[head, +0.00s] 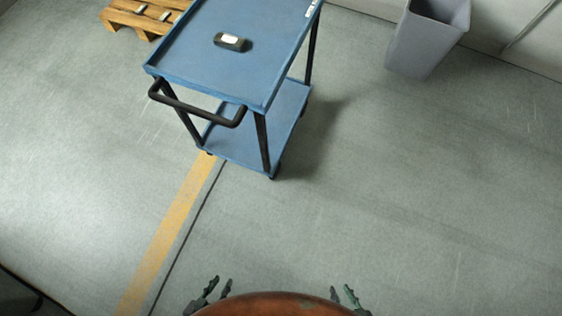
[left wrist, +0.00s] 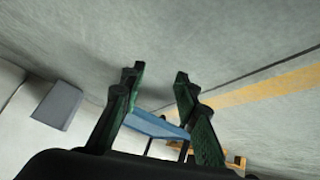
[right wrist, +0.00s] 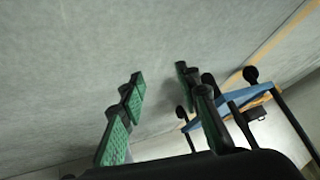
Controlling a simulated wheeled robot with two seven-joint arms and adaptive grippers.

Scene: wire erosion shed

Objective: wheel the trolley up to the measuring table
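The blue trolley (head: 190,55) stands ahead of me on the floor, with a black push handle (head: 200,108) on its near end. A small dark device with a pale label (head: 231,42) lies on its top shelf. The trolley's lower shelf (head: 238,148) looks empty where it shows. My left gripper (head: 217,286) and my right gripper (head: 342,294) are low in the head view, well short of the handle. In the left wrist view my left gripper (left wrist: 159,72) has its fingers apart and nothing between them. In the right wrist view my right gripper (right wrist: 160,75) is likewise apart and empty. No measuring table is recognisable.
A wooden pallet (head: 125,17) with small metal pieces lies at the back left. A grey bin (head: 428,40) stands by the wall at the back right. A yellow floor line (head: 170,230) runs to the trolley. The floor between me and the trolley is clear.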

